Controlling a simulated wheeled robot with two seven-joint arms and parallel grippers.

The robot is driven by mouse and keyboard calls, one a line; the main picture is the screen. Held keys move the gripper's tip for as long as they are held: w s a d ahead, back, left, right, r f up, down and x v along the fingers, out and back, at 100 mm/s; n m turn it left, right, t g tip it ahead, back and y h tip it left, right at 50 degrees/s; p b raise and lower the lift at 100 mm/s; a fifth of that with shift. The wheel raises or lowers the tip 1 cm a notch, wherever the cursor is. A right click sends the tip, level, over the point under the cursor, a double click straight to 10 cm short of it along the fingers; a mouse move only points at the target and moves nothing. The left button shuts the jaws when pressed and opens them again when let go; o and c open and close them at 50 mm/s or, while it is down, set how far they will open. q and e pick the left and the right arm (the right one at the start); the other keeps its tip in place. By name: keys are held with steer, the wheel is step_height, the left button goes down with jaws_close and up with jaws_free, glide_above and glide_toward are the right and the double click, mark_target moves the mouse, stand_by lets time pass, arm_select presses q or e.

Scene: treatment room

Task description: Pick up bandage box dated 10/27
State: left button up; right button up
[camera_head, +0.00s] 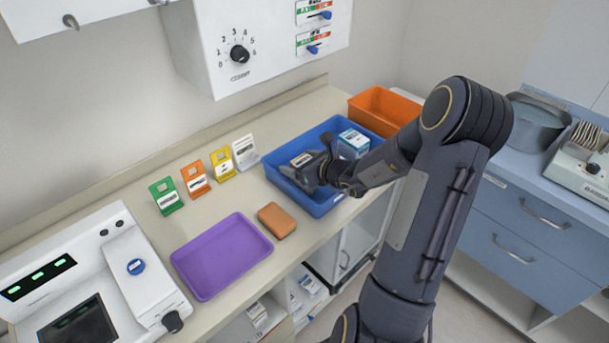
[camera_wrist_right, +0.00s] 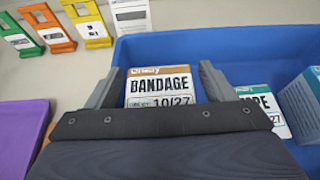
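The bandage box (camera_wrist_right: 160,85), with a white label reading BANDAGE and 10/27 and a brown top strip, is in the blue bin. It also shows in the head view (camera_head: 301,159), partly hidden by my gripper. My right gripper (camera_wrist_right: 160,80) is over the bin with one finger at each side of this box. Narrow gaps seem to remain between the fingers and the box, so it looks open. In the head view the right gripper (camera_head: 318,170) reaches in from the right. My left gripper is not in view.
The blue bin (camera_head: 321,207) also holds a teal-and-white box (camera_head: 353,142), its label ending in "PE". An orange bin (camera_head: 384,103) stands behind. A purple tray (camera_head: 221,255), a brown block (camera_head: 277,220) and several coloured stands line the counter. A white wall unit (camera_head: 257,72) overhangs the counter.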

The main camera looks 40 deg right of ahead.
steer(key=c, duration=1)
